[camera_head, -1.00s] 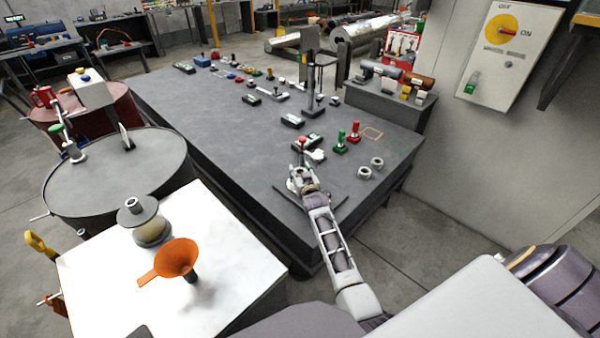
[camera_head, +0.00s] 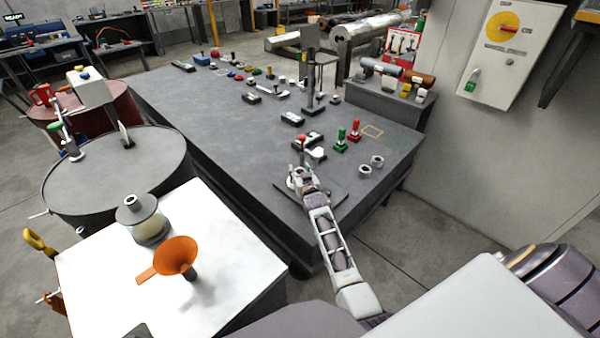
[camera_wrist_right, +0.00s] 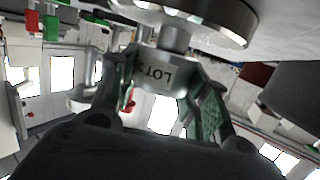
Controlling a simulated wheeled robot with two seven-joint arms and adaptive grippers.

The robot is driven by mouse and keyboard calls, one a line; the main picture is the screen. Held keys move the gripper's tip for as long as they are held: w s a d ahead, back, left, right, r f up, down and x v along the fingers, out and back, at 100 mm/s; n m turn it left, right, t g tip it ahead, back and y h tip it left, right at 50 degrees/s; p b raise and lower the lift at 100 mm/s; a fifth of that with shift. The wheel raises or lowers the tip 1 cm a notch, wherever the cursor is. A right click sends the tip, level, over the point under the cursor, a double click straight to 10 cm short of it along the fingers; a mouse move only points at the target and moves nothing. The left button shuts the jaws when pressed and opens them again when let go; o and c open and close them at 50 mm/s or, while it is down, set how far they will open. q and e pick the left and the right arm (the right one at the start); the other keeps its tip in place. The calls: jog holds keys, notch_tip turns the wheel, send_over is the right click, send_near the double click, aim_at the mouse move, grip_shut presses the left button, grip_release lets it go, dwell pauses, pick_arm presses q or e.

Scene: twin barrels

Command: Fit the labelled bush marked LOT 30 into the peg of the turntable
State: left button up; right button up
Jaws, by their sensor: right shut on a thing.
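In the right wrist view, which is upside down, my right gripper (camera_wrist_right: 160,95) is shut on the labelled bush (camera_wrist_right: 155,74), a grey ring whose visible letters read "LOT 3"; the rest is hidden. The peg (camera_wrist_right: 174,39) shows between the bush and the round metal disc of the turntable (camera_wrist_right: 228,22). The bush is in line with the peg, apart from the disc; I cannot tell how far it is around the peg. In the head view my right gripper (camera_head: 303,180) is over the near end of the dark table, hiding most of the turntable. My left gripper is not in view.
Two loose grey rings (camera_head: 371,166) stand right of the gripper. A red-handled piece (camera_head: 355,131) and a green-handled piece (camera_head: 340,138) stand behind them. A dark upright stand (camera_head: 312,85) rises farther back. An orange funnel (camera_head: 176,257) is on the white surface at left.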

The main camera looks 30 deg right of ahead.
jog(key=shift+f, duration=0.2)
jog(key=o, duration=1.4)
jog(key=shift+f, duration=0.1)
jog(key=shift+s+f, duration=0.15)
jog(key=shift+f, duration=0.05)
jog(key=shift+a, duration=0.1)
jog(key=shift+v, duration=2.25)
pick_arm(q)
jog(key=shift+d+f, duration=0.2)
pick_arm(e)
jog(key=shift+r+v, duration=0.15)
jog(key=shift+v, duration=1.7)
jog(key=shift+r+v, duration=0.15)
jog(key=shift+v, duration=1.65)
